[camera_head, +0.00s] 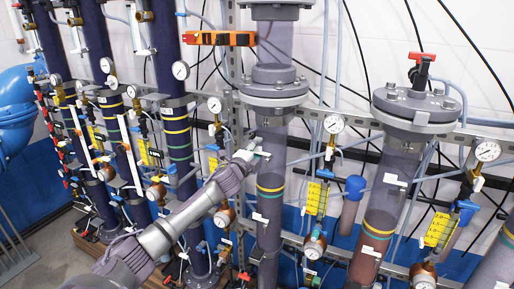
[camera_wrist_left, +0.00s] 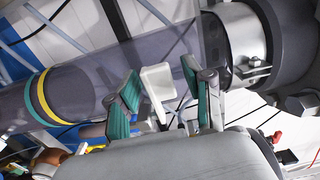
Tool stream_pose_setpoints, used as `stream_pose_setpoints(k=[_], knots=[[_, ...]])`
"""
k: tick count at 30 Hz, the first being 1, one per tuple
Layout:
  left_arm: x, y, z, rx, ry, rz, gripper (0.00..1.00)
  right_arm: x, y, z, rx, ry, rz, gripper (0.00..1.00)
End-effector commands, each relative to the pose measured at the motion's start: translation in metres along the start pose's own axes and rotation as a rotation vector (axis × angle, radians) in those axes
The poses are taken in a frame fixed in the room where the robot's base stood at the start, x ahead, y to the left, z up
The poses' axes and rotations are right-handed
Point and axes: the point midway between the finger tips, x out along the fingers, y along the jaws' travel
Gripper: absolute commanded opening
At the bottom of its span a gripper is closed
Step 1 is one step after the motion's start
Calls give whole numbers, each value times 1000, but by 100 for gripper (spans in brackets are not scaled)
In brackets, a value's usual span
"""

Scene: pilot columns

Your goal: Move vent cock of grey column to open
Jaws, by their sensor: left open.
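A clear grey column (camera_head: 270,200) with yellow and green bands stands in the middle of the head view; it lies slantwise across the left wrist view (camera_wrist_left: 70,90). My left gripper (camera_head: 259,153) is at the front of this column, below its flange. In the left wrist view the gripper (camera_wrist_left: 160,92) is open, its green-padded fingers on either side of a small white piece (camera_wrist_left: 156,80). I cannot tell whether this piece is the vent cock or a label, or whether the fingers touch it. My right gripper is out of view.
Another grey column (camera_head: 380,210) stands to the right, with a red-handled cock (camera_head: 422,60) on its flange. Gauges (camera_head: 333,124), valves, yellow tags and thin tubes crowd between the columns. Dark blue columns (camera_head: 170,100) stand at left. An orange device (camera_head: 220,38) sits above.

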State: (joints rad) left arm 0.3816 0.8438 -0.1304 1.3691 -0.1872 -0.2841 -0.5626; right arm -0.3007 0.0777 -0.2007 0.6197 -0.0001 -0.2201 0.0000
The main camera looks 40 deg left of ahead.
Motion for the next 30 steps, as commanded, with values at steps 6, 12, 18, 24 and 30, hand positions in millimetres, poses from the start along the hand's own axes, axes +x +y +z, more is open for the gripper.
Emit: stream_pose_setpoints(k=[6, 12, 18, 24, 30], knots=[[2, 1, 0, 0, 1, 0, 51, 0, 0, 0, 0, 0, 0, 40], [2, 1, 0, 0, 1, 0, 33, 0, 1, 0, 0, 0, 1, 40], [1, 1, 0, 0, 0, 1, 0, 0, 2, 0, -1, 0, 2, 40], [1, 1, 0, -1, -4, 1, 0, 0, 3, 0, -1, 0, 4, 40], [-1, 3, -2, -3, -53, 0, 0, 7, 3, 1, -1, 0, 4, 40]])
